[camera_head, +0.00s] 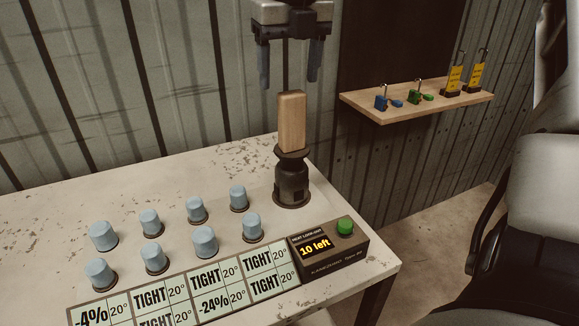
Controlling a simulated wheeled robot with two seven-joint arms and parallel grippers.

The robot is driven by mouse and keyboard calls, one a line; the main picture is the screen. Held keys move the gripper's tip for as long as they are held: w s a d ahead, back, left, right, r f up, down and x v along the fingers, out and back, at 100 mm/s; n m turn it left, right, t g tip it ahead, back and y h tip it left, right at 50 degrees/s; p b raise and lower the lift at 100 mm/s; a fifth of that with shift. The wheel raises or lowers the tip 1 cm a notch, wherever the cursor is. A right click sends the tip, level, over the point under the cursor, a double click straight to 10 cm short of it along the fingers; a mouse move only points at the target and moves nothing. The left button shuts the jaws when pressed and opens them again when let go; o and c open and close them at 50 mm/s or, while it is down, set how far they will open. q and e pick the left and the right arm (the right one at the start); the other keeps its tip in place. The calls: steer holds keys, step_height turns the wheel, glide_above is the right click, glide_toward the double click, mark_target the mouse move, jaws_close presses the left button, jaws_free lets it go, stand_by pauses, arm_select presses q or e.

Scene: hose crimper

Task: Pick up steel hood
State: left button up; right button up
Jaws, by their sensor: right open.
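The steel hood (291,182) appears to be the dark, bell-like metal piece standing upright near the table's back right corner. It has a flared collar and a tall wooden block (292,122) as a grip on top. My right gripper (288,82) hangs above it, with both fingers pointing down. Its fingers are spread wide and empty, one to each side of the block's line. My left gripper is not in view.
Several blue-capped pegs (204,242) stand in two rows on the worn white table (60,210). In front are a label board (214,302) and a box with a green button (345,227), reading "10 left". A wall shelf (420,107) holds padlocks and yellow tags at right.

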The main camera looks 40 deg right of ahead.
mark_target(289, 92)
steer(key=f, duration=0.3)
steer(key=shift+w+f, duration=0.2)
steer(key=shift+f, duration=0.2)
steer(key=f, duration=0.4)
steer(key=shift+s+d+f, duration=0.15)
steer(key=shift+d+f, duration=0.05)
steer(key=shift+d, duration=0.1)
steer(key=shift+f, duration=0.35)
steer(key=shift+r, duration=0.1)
jaws_close()
